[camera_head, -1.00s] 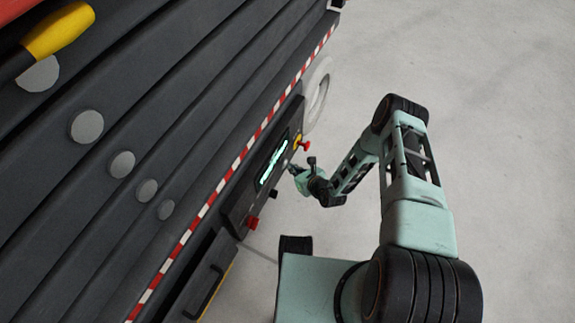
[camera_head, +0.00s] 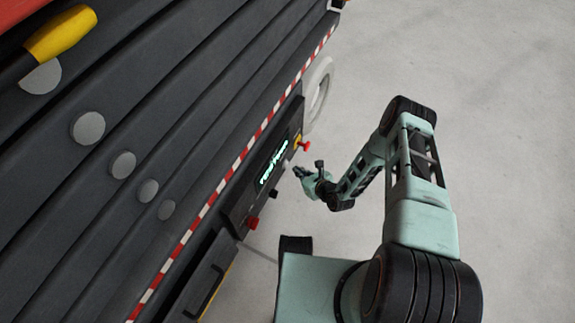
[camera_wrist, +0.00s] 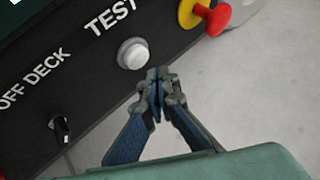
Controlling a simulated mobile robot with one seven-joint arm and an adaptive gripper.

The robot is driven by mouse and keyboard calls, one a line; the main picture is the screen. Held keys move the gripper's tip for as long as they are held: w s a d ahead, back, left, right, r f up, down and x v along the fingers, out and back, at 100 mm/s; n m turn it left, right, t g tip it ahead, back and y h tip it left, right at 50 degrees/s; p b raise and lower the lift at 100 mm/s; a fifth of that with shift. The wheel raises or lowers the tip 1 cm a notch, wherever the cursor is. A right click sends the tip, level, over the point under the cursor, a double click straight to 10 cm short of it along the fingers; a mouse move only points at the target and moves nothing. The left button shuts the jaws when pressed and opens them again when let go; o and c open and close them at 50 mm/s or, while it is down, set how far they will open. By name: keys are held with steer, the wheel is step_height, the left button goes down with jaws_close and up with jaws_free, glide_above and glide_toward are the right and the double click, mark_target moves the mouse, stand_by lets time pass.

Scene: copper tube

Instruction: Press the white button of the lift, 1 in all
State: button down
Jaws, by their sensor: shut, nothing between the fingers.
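The white button (camera_wrist: 134,54) sits on the dark control panel (camera_wrist: 90,80) below the word TEST in the wrist view. In the head view the button (camera_head: 286,165) is a tiny pale knob on the panel's edge side, just left of my gripper. My gripper (camera_wrist: 158,74) is shut and empty, its fingertips just below and right of the button in the wrist view. In the head view my gripper (camera_head: 297,171) appears a short gap away from the panel. The panel's display (camera_head: 273,163) shows green lettering. Exact depth between fingertips and button cannot be told.
A black knob (camera_wrist: 61,128) marked OFF DECK lies left of the button. A red emergency button (camera_wrist: 217,19) on a yellow base is at upper right. Another red knob (camera_head: 253,223) is lower on the panel. The pale floor (camera_head: 480,100) at right is clear.

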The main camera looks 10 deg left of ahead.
steer(key=shift+s+d, duration=0.25)
steer(key=shift+d, duration=0.4)
steer(key=shift+s+d, duration=0.25)
steer(key=shift+d, duration=0.4)
steer(key=shift+s+d, duration=0.25)
steer(key=shift+d, duration=0.4)
steer(key=shift+w, duration=0.1)
